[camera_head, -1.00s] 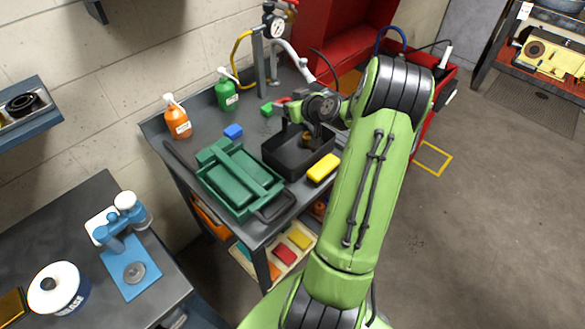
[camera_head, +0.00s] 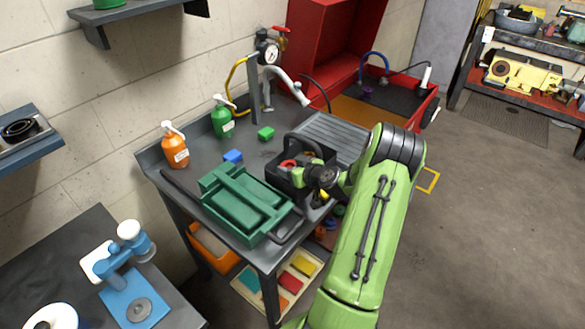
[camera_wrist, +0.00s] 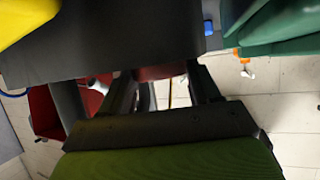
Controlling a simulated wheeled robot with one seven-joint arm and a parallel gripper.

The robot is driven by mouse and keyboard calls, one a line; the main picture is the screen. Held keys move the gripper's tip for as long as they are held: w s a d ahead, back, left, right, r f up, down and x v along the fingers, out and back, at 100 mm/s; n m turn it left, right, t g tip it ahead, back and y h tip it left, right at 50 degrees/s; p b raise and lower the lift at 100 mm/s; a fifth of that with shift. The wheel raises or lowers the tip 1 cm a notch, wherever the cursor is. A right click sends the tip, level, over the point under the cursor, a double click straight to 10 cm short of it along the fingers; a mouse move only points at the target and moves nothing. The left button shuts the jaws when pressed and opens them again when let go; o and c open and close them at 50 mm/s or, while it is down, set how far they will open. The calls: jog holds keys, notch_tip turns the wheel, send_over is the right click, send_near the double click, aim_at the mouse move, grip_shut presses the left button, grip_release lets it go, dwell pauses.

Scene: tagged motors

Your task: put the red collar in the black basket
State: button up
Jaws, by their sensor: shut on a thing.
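The red collar (camera_head: 289,163) is between the fingers of my gripper (camera_head: 300,162) at the black basket (camera_head: 286,184) in the head view. In the wrist view, a strip of the red collar (camera_wrist: 160,72) shows between the two fingertips, which are shut on it. A broad dark surface hides the rest of it there. My wrist covers the basket's right part in the head view. I cannot tell whether the collar touches the basket's floor.
A green toolbox (camera_head: 243,205) stands close to the left of the basket. A yellow block (camera_wrist: 22,18) lies near the basket. Blue (camera_head: 233,157) and green (camera_head: 266,133) blocks, an orange bottle (camera_head: 175,149) and a green bottle (camera_head: 222,119) stand farther back on the bench.

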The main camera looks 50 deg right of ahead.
jog(key=shift+f+b, duration=0.5)
jog(key=shift+b, duration=0.55)
jog(key=o, duration=1)
jog(key=shift+s+f, duration=0.1)
jog(key=shift+o, duration=0.2)
